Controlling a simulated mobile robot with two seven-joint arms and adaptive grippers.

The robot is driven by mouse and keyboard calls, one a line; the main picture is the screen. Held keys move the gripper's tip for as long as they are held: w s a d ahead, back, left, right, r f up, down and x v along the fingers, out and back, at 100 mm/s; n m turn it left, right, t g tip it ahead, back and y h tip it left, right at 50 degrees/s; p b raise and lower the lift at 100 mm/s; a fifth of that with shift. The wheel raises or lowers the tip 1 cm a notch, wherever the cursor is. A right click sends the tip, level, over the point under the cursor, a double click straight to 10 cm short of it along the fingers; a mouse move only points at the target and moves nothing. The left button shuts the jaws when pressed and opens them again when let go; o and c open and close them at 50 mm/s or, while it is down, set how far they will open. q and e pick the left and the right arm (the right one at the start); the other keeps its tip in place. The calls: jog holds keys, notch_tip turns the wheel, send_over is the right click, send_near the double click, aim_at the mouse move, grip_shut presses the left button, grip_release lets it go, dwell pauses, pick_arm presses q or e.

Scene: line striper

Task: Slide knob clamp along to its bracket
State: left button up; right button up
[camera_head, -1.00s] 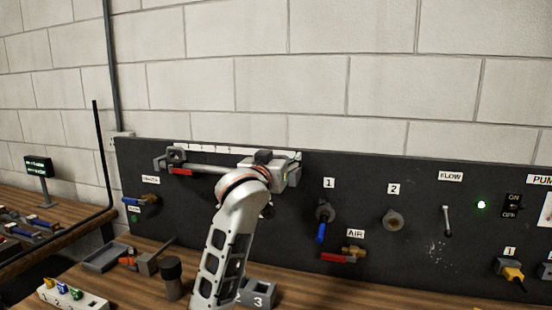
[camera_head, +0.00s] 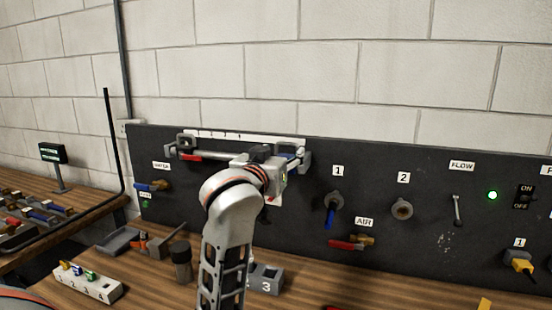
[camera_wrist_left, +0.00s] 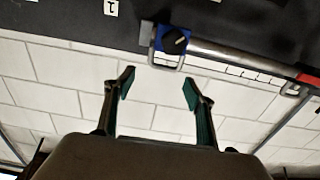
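The knob clamp (camera_wrist_left: 174,40) is a blue block with a black knob on a grey rail (camera_wrist_left: 235,57). In the left wrist view it sits at the grey U-shaped bracket (camera_wrist_left: 166,62), close against or inside it; I cannot tell which. In the head view the blue clamp (camera_head: 291,156) shows at the rail's right end by the right bracket (camera_head: 304,154). My left gripper (camera_wrist_left: 158,86) is open and empty, its two fingers apart and clear of the clamp. In the head view the left gripper (camera_head: 268,165) is in front of the rail, left of the clamp. My right gripper is not in view.
The dark panel (camera_head: 380,235) carries valves, a flow lever (camera_head: 457,210) and switches right of the rail. A red piece (camera_head: 190,157) is near the rail's left end. On the bench stand a dark cylinder (camera_head: 182,262), a numbered block (camera_head: 88,283) and a grey tray (camera_head: 118,240).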

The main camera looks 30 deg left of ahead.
pick_arm(q)
jog(key=v, duration=0.3)
jog(key=shift+s, duration=0.35)
jog(key=shift+f, duration=0.15)
